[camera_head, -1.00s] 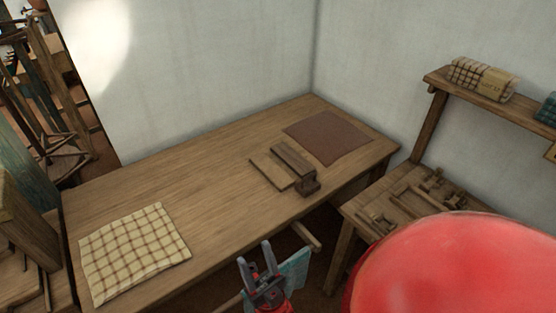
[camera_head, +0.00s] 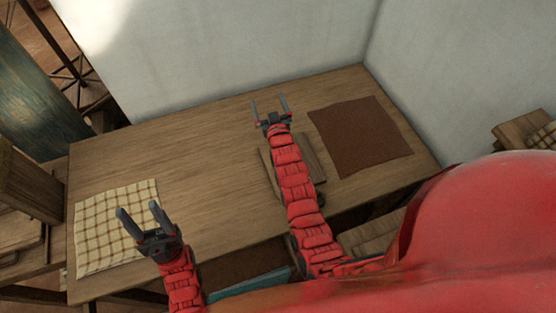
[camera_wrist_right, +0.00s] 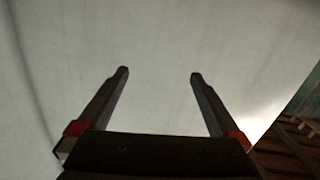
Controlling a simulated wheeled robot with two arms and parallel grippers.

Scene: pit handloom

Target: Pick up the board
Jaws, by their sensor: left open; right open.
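A flat wooden board (camera_head: 266,168) lies on the wooden table, largely hidden under my right arm. A thicker wooden block (camera_head: 309,158) sits just to the right of the board, also partly covered by the arm. My right gripper (camera_head: 268,100) is open and empty, past the board toward the back wall. In the right wrist view its two fingers (camera_wrist_right: 160,75) are apart with only pale wall between them. My left gripper (camera_head: 138,209) is open and empty, over the right edge of the checked cloth at the table's left end.
The checked cloth (camera_head: 101,240) lies at the left end of the table (camera_head: 205,150). A brown mat (camera_head: 360,137) lies to the right of the block. The table between cloth and board is clear. A wall (camera_head: 240,45) stands close behind the table.

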